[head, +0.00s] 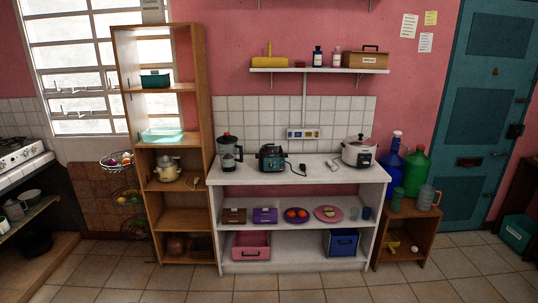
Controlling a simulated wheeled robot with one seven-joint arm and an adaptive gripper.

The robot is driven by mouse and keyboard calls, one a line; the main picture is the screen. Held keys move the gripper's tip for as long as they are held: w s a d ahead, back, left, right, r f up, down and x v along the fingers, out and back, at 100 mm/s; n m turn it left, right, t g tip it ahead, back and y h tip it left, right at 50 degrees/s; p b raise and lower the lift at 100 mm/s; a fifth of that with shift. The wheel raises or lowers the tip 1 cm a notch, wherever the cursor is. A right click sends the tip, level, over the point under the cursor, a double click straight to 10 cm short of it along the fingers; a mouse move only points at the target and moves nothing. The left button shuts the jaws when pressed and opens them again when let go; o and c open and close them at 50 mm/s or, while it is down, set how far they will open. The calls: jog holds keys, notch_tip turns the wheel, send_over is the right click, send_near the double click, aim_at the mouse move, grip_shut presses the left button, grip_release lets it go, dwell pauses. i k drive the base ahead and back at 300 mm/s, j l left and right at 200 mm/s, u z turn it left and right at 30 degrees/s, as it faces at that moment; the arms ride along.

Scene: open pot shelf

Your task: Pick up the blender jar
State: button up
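The blender jar (229,158) stands upright at the left end of the white counter. It has a clear body, a dark lid and a handle on its right side. A teal and dark appliance (272,157) stands on the counter a little to its right, apart from the jar, with a black cord trailing to the right. Whether this is the blender's base I cannot tell. My gripper is not in view.
The white counter (325,176) has free room along its front. A rice cooker (358,152) stands at its right end. A tall wooden shelf (205,130) rises close to the jar's left. A wall shelf (320,71) hangs above. The tiled floor in front is clear.

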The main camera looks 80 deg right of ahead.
aim_at(228, 153)
jog(key=z, duration=2.15)
jog(key=i+j+z, duration=0.15)
jog(key=i+j, duration=0.7)
jog(key=i+j+z, duration=0.15)
jog(key=i+j, duration=0.8)
jog(key=i+j+z, duration=0.15)
jog(key=i+j, duration=0.8)
jog(key=j, duration=0.1)
